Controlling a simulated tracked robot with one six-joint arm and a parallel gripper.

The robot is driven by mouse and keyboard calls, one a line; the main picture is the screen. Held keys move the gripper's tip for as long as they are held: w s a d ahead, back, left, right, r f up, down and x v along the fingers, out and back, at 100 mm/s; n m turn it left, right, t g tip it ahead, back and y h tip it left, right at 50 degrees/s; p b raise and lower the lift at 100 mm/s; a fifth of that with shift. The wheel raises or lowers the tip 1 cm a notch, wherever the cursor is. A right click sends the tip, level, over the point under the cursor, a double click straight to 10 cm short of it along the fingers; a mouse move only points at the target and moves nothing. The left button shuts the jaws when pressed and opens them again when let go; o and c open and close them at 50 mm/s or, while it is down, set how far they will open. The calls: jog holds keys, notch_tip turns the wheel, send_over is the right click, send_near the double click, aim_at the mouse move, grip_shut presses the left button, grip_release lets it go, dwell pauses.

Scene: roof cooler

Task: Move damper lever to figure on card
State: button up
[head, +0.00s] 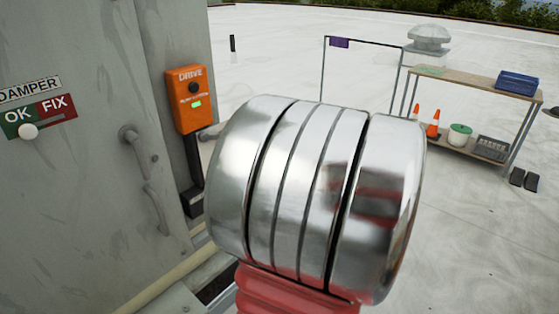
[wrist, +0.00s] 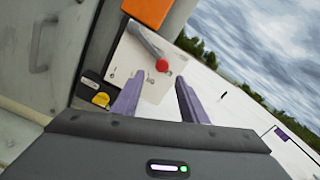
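The damper lever, a grey arm with a red knob (wrist: 162,66), shows in the wrist view on a pale plate (wrist: 126,58). The arm slants from upper left down to the knob. Small dark marks lie on the plate, too small to read. My gripper (wrist: 160,80) has two purple fingers spread apart with nothing between them. The knob appears just beyond the tips, in line with the gap; I cannot tell the distance. No card with a readable figure shows. In the head view the lever and gripper are hidden.
An orange drive box (head: 190,99) with a green light hangs on the grey cabinet (head: 80,200). A DAMPER sign (head: 40,117) reads OK and FIX, with a white knob. A yellow item (wrist: 101,99) sits by the plate. A bench (head: 455,76) stands far right; the roof between is mostly clear.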

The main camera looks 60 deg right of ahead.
jog(key=shift+v, duration=2.55)
jog(key=shift+c, duration=0.2)
